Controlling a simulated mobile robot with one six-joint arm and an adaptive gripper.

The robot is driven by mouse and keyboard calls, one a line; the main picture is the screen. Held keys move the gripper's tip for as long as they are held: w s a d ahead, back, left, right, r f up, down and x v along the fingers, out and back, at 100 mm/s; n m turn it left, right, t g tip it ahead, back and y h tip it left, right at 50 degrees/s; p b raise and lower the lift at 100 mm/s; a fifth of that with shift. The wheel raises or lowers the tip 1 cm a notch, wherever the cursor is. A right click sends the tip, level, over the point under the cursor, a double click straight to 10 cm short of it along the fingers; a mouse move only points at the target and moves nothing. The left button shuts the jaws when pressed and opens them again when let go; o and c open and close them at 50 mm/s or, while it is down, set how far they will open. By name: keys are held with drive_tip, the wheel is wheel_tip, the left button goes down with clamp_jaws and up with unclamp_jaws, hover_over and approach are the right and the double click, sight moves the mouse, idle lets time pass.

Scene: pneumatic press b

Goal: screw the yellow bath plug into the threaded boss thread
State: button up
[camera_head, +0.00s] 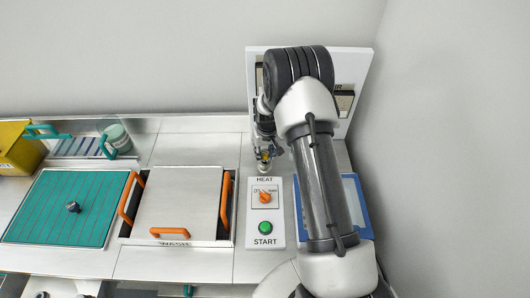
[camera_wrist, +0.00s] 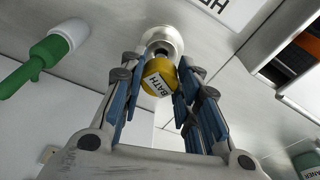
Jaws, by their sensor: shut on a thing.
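The yellow bath plug (camera_wrist: 159,76), marked BATH, sits between the fingertips of my gripper (camera_wrist: 160,84) in the wrist view. My gripper is shut on it. Just beyond the plug is the pale round threaded boss (camera_wrist: 163,40), with a grey metal part at its centre. The plug's far end overlaps this centre in the picture, and I cannot tell whether the threads are engaged. In the head view, my gripper (camera_head: 264,148) points down with a small yellow bit of the plug (camera_head: 264,156) showing. The boss (camera_head: 263,168) is just below it, partly hidden.
The HEAT and START panel (camera_head: 264,228), with orange knob and green button, lies close in front. A steel lid with orange handles (camera_head: 178,202) and a teal mat (camera_head: 60,212) are to the left. A blue-edged tray (camera_head: 358,205) is partly behind my arm. A wall bounds the right.

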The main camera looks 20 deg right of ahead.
drive_tip(key=shift+f, duration=0.25)
